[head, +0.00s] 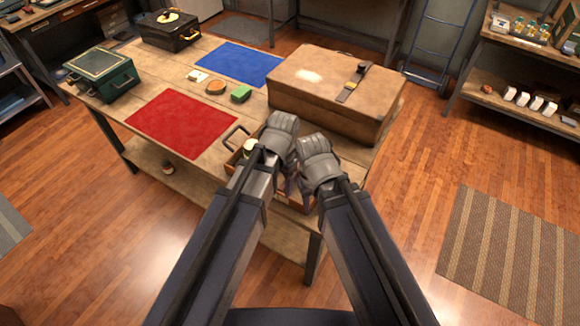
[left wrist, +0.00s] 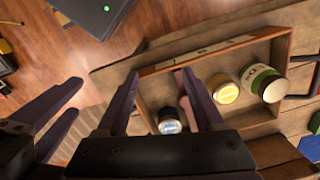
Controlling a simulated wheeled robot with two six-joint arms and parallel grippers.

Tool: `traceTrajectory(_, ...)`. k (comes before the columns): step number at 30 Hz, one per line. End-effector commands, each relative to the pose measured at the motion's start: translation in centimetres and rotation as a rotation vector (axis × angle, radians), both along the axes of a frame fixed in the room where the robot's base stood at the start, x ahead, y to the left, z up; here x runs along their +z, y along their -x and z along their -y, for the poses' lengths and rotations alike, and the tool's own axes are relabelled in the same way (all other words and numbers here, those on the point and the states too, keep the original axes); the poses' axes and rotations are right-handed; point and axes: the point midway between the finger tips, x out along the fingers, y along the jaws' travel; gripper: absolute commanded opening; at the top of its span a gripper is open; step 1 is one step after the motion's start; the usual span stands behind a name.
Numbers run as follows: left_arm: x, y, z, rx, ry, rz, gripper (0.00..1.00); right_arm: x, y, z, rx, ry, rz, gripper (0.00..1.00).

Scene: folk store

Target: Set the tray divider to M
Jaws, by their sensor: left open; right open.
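The wooden tray (head: 230,168) sits at the near right edge of the table, mostly hidden behind my grippers in the head view. The left wrist view shows its labelled rim (left wrist: 195,55); the small letters are too blurred to read. A pinkish strip, probably the divider (left wrist: 207,103), stands inside the tray beside one finger of my left gripper (head: 281,138). That gripper is open over the tray, its two fingers apart in the left wrist view (left wrist: 160,76). I cannot tell whether it touches the strip.
The tray holds a blue-labelled jar (left wrist: 171,122), a yellow-labelled jar (left wrist: 224,89) and a green jar (left wrist: 262,82). A large brown case (head: 325,95) stands just behind. A red mat (head: 182,124) and a blue mat (head: 240,63) lie left and farther back.

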Motion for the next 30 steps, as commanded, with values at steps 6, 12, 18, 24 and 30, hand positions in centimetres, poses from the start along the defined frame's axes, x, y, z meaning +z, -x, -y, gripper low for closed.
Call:
traceTrajectory(6,1.9,-6.8,1.7,-0.370,0.046,-0.004,0.69,2.0,0.0,0.0,0.000,0.000,0.000,0.50)
traceTrajectory(12,2.3,-8.9,2.0,-0.530,0.062,-0.002,0.69,2.3,0.0,0.0,0.000,0.000,0.000,0.50)
traceTrajectory(18,2.1,-8.9,2.0,-0.547,0.063,-0.001,0.69,2.2,0.0,0.0,0.000,0.000,0.000,0.50)
traceTrajectory(24,1.2,-8.8,2.0,-0.546,0.063,-0.002,0.69,1.2,0.0,0.0,0.000,0.000,0.000,0.50)
traceTrajectory(30,-0.9,-8.8,2.0,-0.545,0.063,-0.002,0.69,-0.8,0.0,0.0,0.000,0.000,0.000,0.50)
